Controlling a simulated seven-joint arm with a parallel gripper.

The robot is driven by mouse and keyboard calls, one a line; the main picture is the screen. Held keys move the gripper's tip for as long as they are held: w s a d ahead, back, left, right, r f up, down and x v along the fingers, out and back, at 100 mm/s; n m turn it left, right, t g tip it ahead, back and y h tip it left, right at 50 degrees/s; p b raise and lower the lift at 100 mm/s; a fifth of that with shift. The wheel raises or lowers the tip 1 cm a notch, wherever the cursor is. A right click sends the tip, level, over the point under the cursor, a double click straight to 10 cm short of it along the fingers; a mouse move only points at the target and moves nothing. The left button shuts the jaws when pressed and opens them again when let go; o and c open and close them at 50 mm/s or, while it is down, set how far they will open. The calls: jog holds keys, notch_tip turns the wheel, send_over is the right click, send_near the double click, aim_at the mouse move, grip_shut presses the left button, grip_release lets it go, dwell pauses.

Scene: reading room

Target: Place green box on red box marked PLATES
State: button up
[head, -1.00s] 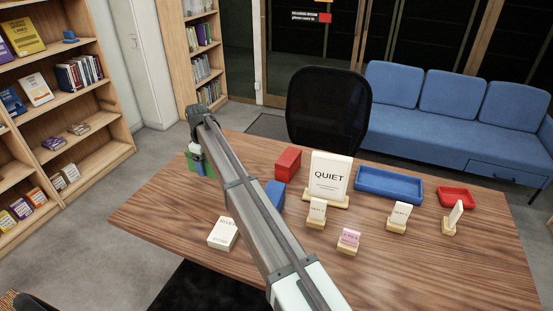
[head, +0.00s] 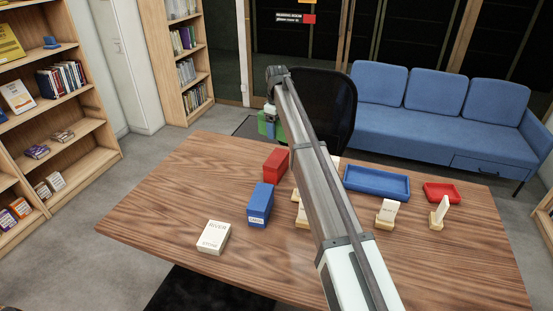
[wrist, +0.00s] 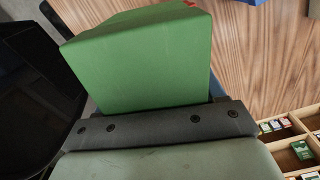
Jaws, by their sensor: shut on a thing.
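The green box (head: 265,125) is in my gripper (head: 272,116), which is shut on it, raised near the table's back edge by the black chair. In the wrist view the green box (wrist: 145,62) fills the upper middle, just beyond the dark gripper bar (wrist: 165,124). The red box (head: 275,164) stands on the table, below the held box in the head view and apart from it. No lettering can be read on the red box. A small bit of red (wrist: 190,3) shows past the green box in the wrist view.
A blue box (head: 260,204) with a label stands in front of the red box. A white box (head: 213,237) lies at the front left. A blue tray (head: 376,181), a red tray (head: 442,192) and small card stands are to the right. The black chair (head: 325,110) is behind.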

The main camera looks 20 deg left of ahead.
aim_at(276, 158)
jog(key=shift+s+f+n, duration=0.1)
jog(key=shift+s+n, duration=0.1)
jog(key=shift+n, duration=0.5)
jog(key=shift+s+n, duration=0.2)
jog(key=shift+n, duration=0.5)
jog(key=shift+f, duration=4.95)
jog(key=shift+f, duration=0.1)
jog(key=o, duration=1.3)
notch_tip(276, 158, up, 12)
jog(key=shift+r, duration=0.1)
